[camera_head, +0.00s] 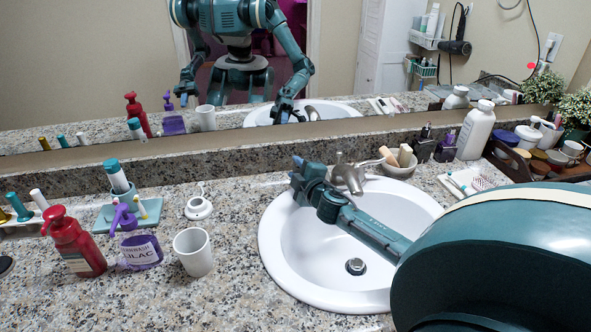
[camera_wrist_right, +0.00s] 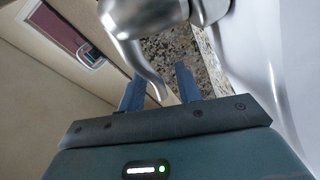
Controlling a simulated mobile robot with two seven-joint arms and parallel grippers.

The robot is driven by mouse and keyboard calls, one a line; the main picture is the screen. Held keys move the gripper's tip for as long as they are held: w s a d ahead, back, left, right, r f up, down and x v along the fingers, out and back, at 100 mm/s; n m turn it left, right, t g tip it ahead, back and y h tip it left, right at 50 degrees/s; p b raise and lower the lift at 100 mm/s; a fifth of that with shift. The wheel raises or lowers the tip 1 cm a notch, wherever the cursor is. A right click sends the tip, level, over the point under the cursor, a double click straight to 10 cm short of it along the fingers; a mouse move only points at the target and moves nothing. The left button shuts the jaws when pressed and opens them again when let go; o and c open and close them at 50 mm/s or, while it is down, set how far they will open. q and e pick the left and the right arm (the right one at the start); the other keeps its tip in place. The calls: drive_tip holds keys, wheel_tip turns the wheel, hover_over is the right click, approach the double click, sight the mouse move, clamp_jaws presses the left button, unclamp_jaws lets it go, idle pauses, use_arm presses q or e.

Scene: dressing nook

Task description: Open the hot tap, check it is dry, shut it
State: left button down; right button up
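The metal tap (camera_head: 347,174) stands at the back rim of the white basin (camera_head: 277,262). A lever at its right side (camera_head: 370,162) is visible. Its left side is partly hidden by my right gripper (camera_head: 297,166), which reaches across the basin from the right. In the right wrist view my right gripper (camera_wrist_right: 158,91) has its two blue fingers apart, and a curved metal tap lever (camera_wrist_right: 150,72) shows between them. I cannot tell whether they touch it. No water shows in the basin. My left gripper shows only as a small reflection in the mirror.
A white cup (camera_head: 193,252), lilac bottle (camera_head: 141,252) and red pump bottle (camera_head: 75,243) stand left of the basin. A soap dish (camera_head: 398,168) and white bottle (camera_head: 476,130) stand behind right. A mirror (camera_head: 90,80) rises behind the counter.

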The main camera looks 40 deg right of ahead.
drive_tip(key=shift+w+d, duration=0.15)
drive_tip(key=shift+w, duration=0.35)
clamp_jaws()
drive_tip(key=shift+f, duration=0.1)
